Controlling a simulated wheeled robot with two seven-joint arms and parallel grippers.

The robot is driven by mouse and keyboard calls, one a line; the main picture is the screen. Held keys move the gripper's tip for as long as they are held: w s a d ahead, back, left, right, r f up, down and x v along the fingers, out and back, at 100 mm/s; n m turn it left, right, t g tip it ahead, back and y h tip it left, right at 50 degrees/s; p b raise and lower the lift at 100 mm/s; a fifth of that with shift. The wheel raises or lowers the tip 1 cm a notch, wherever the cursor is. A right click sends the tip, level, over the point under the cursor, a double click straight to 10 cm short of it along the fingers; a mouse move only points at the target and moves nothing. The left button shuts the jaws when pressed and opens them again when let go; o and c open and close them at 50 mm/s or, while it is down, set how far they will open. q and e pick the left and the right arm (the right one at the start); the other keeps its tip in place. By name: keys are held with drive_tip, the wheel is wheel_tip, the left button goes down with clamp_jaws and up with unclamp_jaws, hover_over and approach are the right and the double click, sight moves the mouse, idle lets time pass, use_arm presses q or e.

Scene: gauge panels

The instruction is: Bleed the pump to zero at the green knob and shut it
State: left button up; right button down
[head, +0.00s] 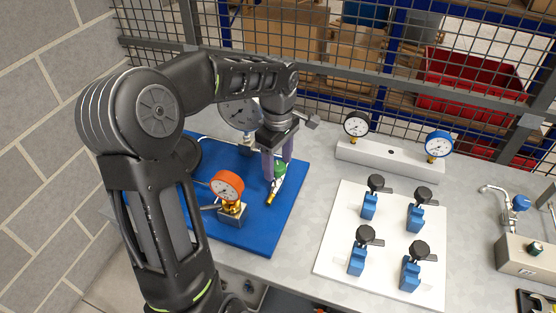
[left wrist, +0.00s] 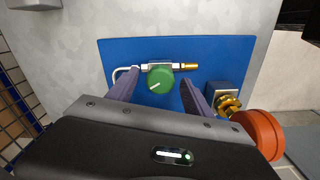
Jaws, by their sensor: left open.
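The green knob (head: 280,169) sits on a small metal valve body with a brass outlet on the blue board (head: 262,222). In the left wrist view the green knob (left wrist: 160,80) has a white pointer line and lies just ahead of the fingers, between them. My left gripper (head: 278,165) points down at the knob, its two fingers apart; I cannot tell whether they touch it. An orange-rimmed gauge (head: 227,187) stands on a block beside the valve. A larger grey gauge (head: 240,114) is behind, partly hidden by my arm. My right gripper is in neither view.
A white plate (head: 383,262) with several blue valves with black knobs lies to the right. A grey manifold (head: 390,160) with two gauges stands behind it. A tap unit (head: 525,255) is at far right. Wire mesh closes the back.

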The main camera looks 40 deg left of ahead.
use_arm(q)
drive_tip(key=shift+c, duration=0.6)
clamp_jaws()
